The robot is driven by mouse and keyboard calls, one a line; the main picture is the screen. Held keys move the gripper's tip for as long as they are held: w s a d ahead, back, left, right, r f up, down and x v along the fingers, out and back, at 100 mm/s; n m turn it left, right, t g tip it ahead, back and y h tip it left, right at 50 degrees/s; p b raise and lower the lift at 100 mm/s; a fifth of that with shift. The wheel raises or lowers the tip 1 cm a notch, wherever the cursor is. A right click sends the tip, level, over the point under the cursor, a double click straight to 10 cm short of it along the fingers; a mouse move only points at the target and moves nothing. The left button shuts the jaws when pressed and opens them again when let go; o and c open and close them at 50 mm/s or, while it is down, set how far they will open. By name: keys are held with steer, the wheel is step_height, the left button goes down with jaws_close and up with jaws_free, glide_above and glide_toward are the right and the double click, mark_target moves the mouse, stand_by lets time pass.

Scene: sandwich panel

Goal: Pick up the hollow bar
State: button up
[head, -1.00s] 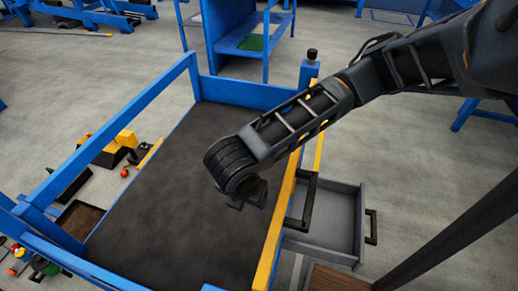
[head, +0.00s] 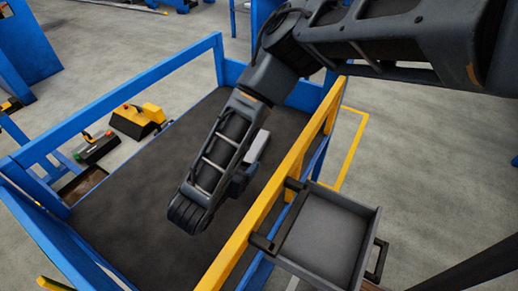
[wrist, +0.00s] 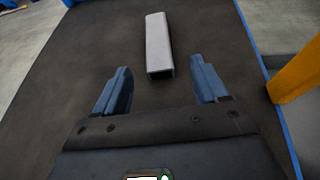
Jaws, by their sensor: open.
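The hollow bar (wrist: 158,45) is a light grey square tube with an open near end. It lies on the dark surface of the blue-railed table (head: 130,225), pointing away from me in the wrist view. In the head view the bar (head: 257,147) shows in part beside my arm, which hides the rest. My gripper (wrist: 161,75) is open and empty, its two blue-grey fingers apart. The bar's near end lies just ahead of the fingertips, roughly in line with the gap between them. In the head view my gripper (head: 240,180) is mostly hidden behind my arm.
A yellow rail (head: 270,205) runs along the table's right side, with a grey open drawer (head: 325,235) beyond it. Blue rails (head: 120,95) bound the left side. Yellow and dark devices (head: 138,120) stand outside on the left.

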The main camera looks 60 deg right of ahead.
mark_target(248, 158)
steer(key=x, duration=0.2)
steer(key=b+x, duration=0.1)
steer(key=x, duration=0.1)
steer(key=f+x, duration=0.1)
steer(key=x, duration=0.1)
steer(key=shift+w+f, duration=0.15)
steer(key=c, duration=1.2)
